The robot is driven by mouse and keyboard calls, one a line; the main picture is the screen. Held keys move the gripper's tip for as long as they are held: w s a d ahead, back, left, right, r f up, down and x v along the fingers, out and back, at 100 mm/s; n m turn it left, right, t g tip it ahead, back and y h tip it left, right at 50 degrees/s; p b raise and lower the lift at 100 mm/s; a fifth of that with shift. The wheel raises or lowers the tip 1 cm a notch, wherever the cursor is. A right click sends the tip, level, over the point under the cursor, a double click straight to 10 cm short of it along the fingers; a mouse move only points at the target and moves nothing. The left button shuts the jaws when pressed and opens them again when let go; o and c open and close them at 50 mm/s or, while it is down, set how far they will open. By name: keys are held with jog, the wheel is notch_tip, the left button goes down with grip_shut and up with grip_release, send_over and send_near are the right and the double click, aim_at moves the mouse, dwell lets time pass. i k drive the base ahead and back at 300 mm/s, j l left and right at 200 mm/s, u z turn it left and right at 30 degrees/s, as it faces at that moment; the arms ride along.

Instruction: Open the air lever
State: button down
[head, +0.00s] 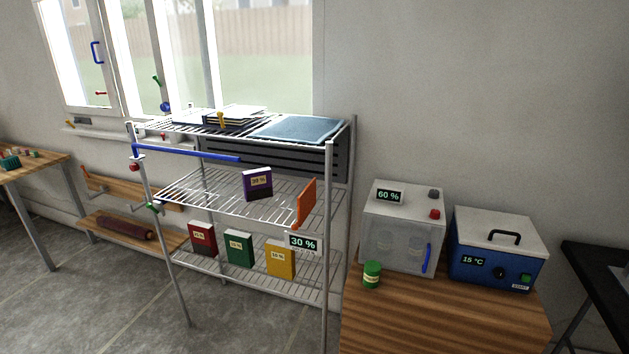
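No part labelled as the air lever can be read, and I cannot tell which part it is. Several handle-like parts show in the head view. A long blue bar (187,152) runs along the left of the wire rack's top. A small yellow piece (221,119) stands at the rack's top front edge. An orange upright plate (306,202) is at the middle shelf's right. The window has a blue handle (96,52), a small red lever (101,93) and a green lever (156,80). My gripper is not in view.
A wooden table (440,318) at right carries a grey cabinet (401,212), a blue 15 °C unit (494,250) and a green jar (371,274). Open floor (90,300) lies at the lower left.

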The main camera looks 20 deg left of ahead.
aim_at(148, 206)
jog(key=u, duration=1.7)
jog(key=i+u, duration=0.15)
jog(key=i+j, duration=0.2)
jog(key=i, duration=0.3)
jog(key=i+j, duration=0.2)
jog(key=i, duration=0.3)
jog(key=i+j, duration=0.2)
jog(key=i, duration=0.3)
jog(key=i+j+u, duration=0.1)
jog(key=i, duration=0.45)
jog(key=j, duration=0.1)
